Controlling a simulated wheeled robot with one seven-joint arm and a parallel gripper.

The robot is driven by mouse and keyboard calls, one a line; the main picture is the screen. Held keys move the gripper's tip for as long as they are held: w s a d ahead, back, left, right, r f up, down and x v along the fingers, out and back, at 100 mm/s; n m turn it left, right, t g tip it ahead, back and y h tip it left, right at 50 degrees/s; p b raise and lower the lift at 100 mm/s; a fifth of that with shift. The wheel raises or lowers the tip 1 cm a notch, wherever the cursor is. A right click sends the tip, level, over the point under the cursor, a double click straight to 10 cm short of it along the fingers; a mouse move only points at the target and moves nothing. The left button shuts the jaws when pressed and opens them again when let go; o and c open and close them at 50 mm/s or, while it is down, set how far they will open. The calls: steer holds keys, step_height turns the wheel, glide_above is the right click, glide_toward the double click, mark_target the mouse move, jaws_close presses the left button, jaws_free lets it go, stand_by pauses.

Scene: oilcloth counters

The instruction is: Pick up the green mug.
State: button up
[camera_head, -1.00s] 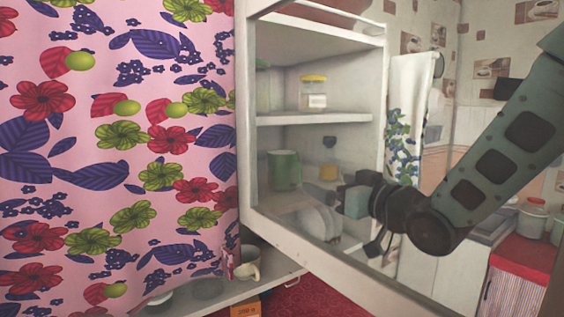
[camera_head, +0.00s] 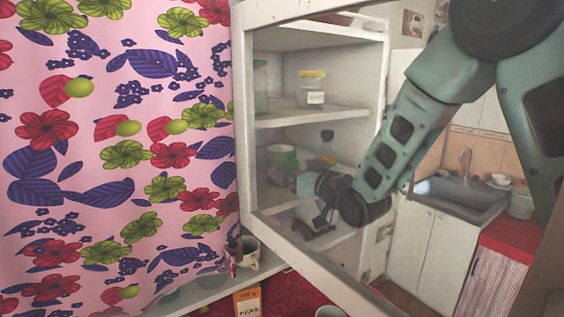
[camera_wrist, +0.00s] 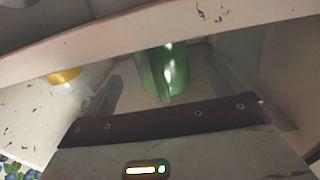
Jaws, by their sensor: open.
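The jaws are empty. I cannot tell whether the fingers are beside the mug or still short of it.
A small yellow object (camera_wrist: 64,75) sits to one side of the mug. A yellow-lidded jar (camera_head: 312,88) is on the shelf above. White cabinet boards (camera_head: 310,115) bound the space.

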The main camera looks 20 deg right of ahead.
steer(key=p+x, duration=0.2)
steer(key=x, duration=0.1)
steer(key=shift+s+a+r, duration=0.1)
steer(key=shift+r, duration=0.15)
steer(key=shift+w+f, duration=0.15)
steer(key=shift+w, duration=0.05)
steer(key=shift+c, duration=0.3)
steer(key=c, duration=1.2)
